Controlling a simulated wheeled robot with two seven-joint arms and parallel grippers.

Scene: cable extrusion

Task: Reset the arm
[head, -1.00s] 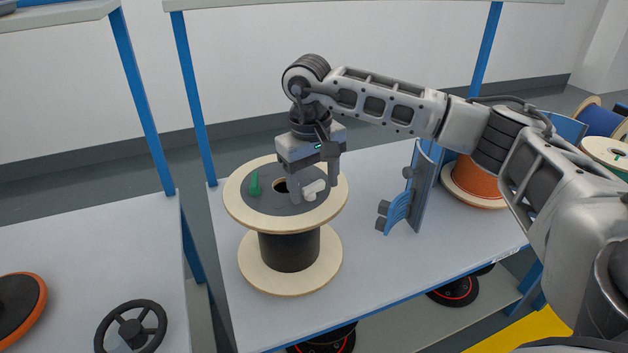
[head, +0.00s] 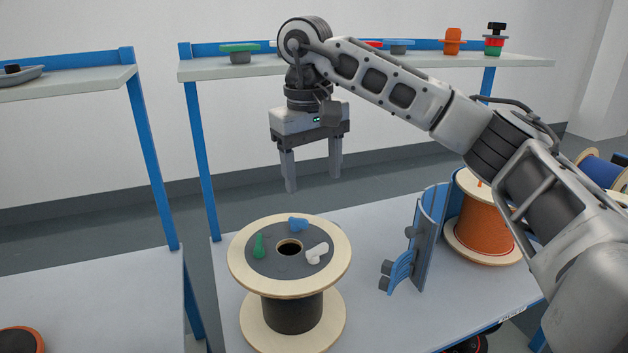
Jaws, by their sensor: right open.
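My right gripper (head: 313,183) hangs open and empty, fingers pointing down, above and behind a cable spool. The spool (head: 335,244) has pale wooden flanges, a dark wound core and a dark top disc, and it stands upright on the grey table. On its top lie a green piece (head: 259,246), a blue piece (head: 298,224) and a white piece (head: 317,252) around the centre hole. The gripper touches none of them. My right arm comes in from the right edge. My left gripper is not in view.
A blue curved stand (head: 428,235) is right of the spool, with an orange spool (head: 482,226) behind it. A shelf (head: 215,68) with several small coloured items runs above the table, behind my arm. Another table (head: 95,290) is at left. Bare table lies between spool and stand.

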